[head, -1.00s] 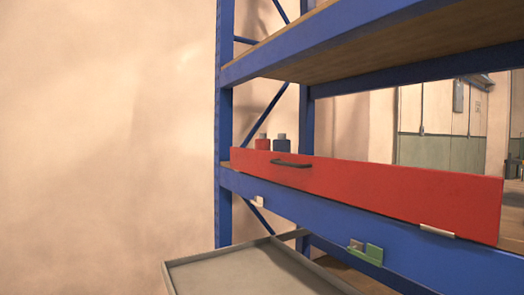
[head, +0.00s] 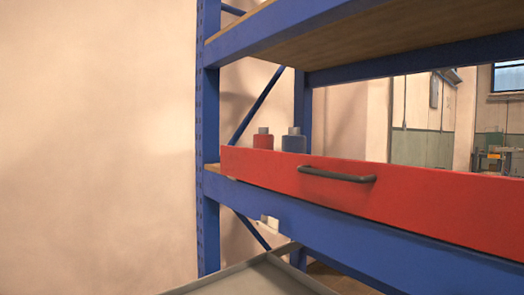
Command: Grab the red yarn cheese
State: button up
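A small red spool-like item with a grey top (head: 263,140) stands at the left end of the blue shelf rack, behind a long red panel (head: 400,195) with a black handle (head: 337,174). It may be the red yarn; its lower part is hidden by the panel. A similar dark blue item (head: 293,142) stands just to its right. My gripper is not in view.
The blue rack (head: 209,150) has an upper shelf board (head: 390,45) above the red panel. A grey tray (head: 245,280) sits low in front of the rack. A plain wall fills the left.

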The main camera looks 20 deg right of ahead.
aim_at(263, 140)
jog(key=i+j+z, duration=0.2)
jog(key=i+j, duration=0.35)
jog(key=i, duration=0.2)
jog(key=i+j+z, duration=0.2)
jog(key=i+j, duration=0.45)
jog(key=i, duration=0.1)
